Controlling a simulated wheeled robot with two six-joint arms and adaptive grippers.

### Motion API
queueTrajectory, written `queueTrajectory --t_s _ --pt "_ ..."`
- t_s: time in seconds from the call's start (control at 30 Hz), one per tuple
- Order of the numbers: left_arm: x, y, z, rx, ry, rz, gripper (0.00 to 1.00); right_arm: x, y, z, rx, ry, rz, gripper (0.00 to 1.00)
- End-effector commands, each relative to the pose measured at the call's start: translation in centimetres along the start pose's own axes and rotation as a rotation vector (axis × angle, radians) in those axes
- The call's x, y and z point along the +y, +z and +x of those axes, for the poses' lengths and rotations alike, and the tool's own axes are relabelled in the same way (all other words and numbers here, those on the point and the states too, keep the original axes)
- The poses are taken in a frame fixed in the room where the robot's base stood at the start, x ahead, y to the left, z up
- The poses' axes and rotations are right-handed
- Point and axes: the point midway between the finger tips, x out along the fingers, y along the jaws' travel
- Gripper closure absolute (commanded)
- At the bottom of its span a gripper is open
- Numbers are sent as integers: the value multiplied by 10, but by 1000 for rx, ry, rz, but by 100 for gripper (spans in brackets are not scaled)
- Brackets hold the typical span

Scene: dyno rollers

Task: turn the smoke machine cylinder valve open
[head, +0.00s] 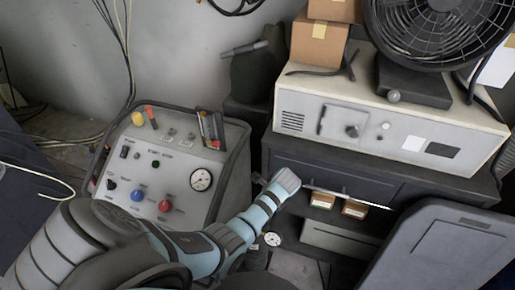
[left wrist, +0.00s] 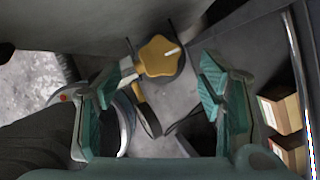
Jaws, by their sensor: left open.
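The valve knob (left wrist: 158,57) is a yellow, lobed star handle with a white mark, seen in the left wrist view. The knob appears just ahead of the gap between the fingertips; no contact shows. In the head view my left arm reaches to the centre and the knob is hidden. A white gauge dial (head: 272,239) shows below the arm. My right gripper is not in view.
A control console (head: 150,190) with buttons and a dial stands at left. A grey cabinet (head: 330,180) carries a cream machine (head: 300,118) and a fan (head: 436,25). Small boxes (head: 354,209) sit on a low shelf. A grey panel (head: 440,240) fills the lower right.

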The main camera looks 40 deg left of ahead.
Motion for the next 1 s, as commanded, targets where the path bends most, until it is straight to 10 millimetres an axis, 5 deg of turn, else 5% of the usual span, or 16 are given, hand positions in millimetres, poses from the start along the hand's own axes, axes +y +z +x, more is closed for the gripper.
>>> queueTrajectory --t_s 0.17,0.47,0.8,1.0 --pt "0 -1 31 0 0 0 37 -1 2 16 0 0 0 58" --pt "0 0 34 1 -2 -1 37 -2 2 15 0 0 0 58" --pt "0 0 34 1 -1 -1 85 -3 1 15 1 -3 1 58" --pt "0 0 34 1 5 -14 85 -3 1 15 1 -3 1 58"
